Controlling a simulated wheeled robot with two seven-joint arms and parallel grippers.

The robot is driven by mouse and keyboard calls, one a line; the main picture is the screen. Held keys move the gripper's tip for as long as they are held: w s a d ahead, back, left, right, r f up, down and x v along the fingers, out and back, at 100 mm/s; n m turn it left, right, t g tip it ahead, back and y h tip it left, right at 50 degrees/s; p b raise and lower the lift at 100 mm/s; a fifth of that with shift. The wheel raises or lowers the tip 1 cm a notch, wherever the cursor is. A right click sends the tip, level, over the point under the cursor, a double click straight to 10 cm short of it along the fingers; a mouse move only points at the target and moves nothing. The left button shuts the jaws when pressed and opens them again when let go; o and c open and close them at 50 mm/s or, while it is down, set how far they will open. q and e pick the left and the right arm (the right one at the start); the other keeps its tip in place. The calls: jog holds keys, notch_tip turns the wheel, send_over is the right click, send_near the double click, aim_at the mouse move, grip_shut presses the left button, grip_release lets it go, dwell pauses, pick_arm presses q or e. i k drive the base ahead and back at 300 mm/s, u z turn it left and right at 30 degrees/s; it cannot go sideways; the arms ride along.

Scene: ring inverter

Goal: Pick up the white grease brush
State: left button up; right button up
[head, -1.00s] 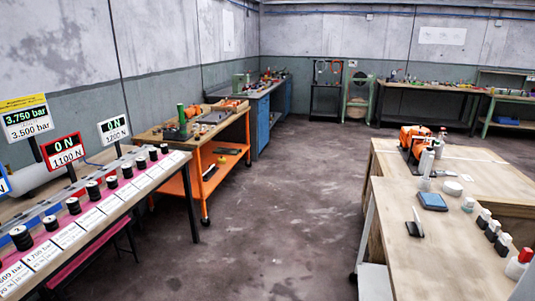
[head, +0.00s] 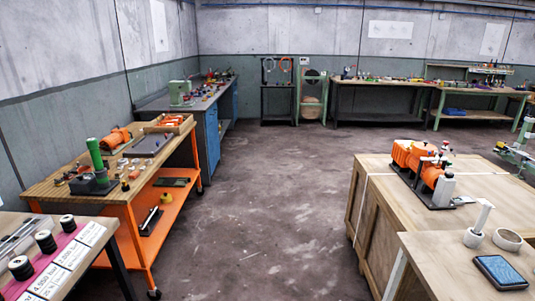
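A white upright handle (head: 484,216), which may be the white grease brush, stands slightly tilted in a small white pot (head: 474,238) on the light wooden table (head: 440,262) at the lower right. Its lower end is hidden in the pot, so I cannot tell whether it has bristles. Neither of my grippers shows in the head view.
A white ring-shaped roll (head: 508,239) and a dark tablet with a blue screen (head: 499,271) lie near the pot. An orange machine (head: 424,165) sits on a large wooden crate (head: 375,205) behind. An orange workbench (head: 125,215) stands left. The floor (head: 265,210) between is clear.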

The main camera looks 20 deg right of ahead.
aim_at(487, 208)
jog(key=i, duration=0.6)
jog(key=z, duration=1.35)
jog(key=i, duration=1.65)
jog(key=z, duration=2)
